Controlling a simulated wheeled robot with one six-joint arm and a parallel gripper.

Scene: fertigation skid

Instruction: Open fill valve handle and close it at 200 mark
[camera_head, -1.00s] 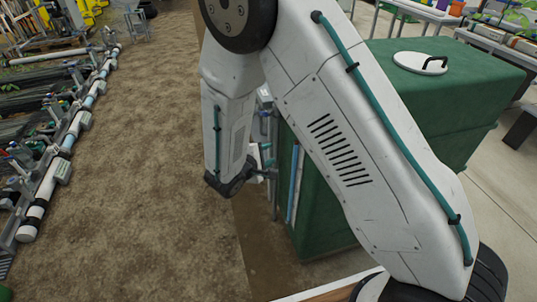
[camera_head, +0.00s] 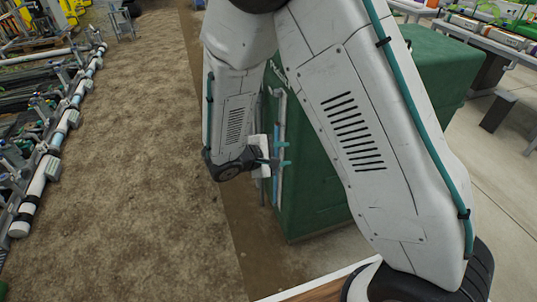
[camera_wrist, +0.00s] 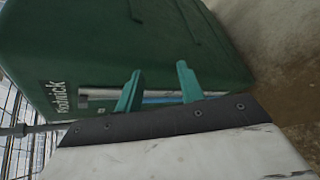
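The green tank (camera_head: 315,205) stands to the right of my forearm and fills the upper left of the wrist view (camera_wrist: 110,40). A pale sight tube (camera_head: 281,112) with a bluish stretch runs up its side; in the wrist view the tube (camera_wrist: 160,98) shows between and behind my fingers. In the wrist view my gripper (camera_wrist: 158,88) shows the same gap. I cannot make out the fill valve handle or the 200 mark.
A grey pipe (camera_wrist: 35,129) enters from the left in the wrist view, close to my gripper. Rows of white piping (camera_head: 48,172) lie at the far left. Bare soil (camera_head: 130,190) between is clear. Benches (camera_head: 490,45) stand at the right rear.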

